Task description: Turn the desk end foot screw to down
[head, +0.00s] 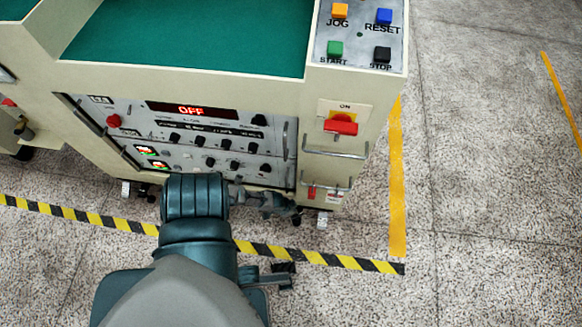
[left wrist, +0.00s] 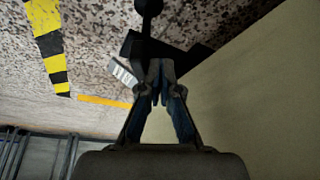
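The desk (head: 110,75) is a cream machine with a green top. At the floor under its right end are small dark foot parts (head: 296,218), with a pale ribbed plate (head: 323,219) beside them; the plate also shows in the left wrist view (left wrist: 123,73). My left gripper (head: 272,203) reaches low to this end, close to the dark foot parts. In the left wrist view its fingertips (left wrist: 160,72) are together, in front of a dark block and stem (left wrist: 150,10). Whether they touch it or hold anything is unclear. The screw's up or down setting cannot be read. My right gripper is not in view.
A red ON switch (head: 341,124) and metal handles (head: 336,152) are above the foot. The display (head: 190,110) reads OFF. Black-and-yellow tape (head: 290,254) runs along the floor in front. The floor to the right is clear.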

